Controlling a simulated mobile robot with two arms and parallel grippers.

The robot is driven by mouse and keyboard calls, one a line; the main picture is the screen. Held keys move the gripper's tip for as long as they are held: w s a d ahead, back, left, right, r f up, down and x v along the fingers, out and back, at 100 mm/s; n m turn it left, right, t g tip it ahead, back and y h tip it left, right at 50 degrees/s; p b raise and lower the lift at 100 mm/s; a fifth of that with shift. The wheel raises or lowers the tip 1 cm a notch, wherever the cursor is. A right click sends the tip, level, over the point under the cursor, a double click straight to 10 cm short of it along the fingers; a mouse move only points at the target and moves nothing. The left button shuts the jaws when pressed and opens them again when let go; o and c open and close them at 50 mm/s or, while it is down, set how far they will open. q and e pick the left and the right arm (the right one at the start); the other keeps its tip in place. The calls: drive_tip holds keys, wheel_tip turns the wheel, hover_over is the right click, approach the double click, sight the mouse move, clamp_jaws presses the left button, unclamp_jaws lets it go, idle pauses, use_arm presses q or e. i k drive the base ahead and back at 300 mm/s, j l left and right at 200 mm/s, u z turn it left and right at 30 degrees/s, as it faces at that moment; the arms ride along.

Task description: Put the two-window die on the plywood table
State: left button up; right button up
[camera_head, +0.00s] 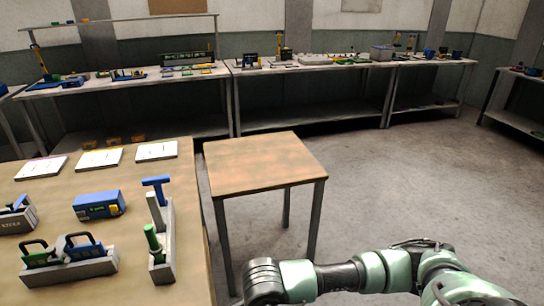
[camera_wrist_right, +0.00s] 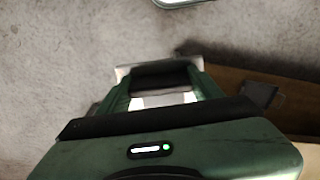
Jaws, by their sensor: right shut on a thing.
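The plywood table (camera_head: 265,163) is a small square table with grey legs, and its top is bare. In the right wrist view my right gripper (camera_wrist_right: 162,88) is shut on a pale thing (camera_wrist_right: 123,72) with a dark bar across it. The gripper hides most of this thing, so I cannot tell for sure that it is the two-window die. Grey floor shows around the held thing. In the head view my right arm comes in at the lower right, in front of the plywood table, and its gripper is out of frame. My left gripper is in neither view.
A larger wooden table (camera_head: 150,222) stands left of the plywood table. It carries a grey rack (camera_head: 70,268) with green and blue handles, a holder (camera_head: 162,262) with upright tools, a blue box (camera_head: 99,204) and white cards (camera_head: 100,158). Loaded benches (camera_head: 310,66) line the back wall.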

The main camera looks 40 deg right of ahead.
sight(255, 161)
drive_tip(key=i+l, duration=0.1)
drive_tip(key=l, duration=1.75)
drive_tip(key=i+l, duration=0.25)
drive_tip(key=i, duration=0.2)
drive_tip(key=i+l, duration=0.2)
drive_tip(key=i, duration=0.2)
drive_tip(key=i+l+z, duration=0.1)
drive_tip(key=i+l, duration=0.15)
drive_tip(key=i, duration=0.2)
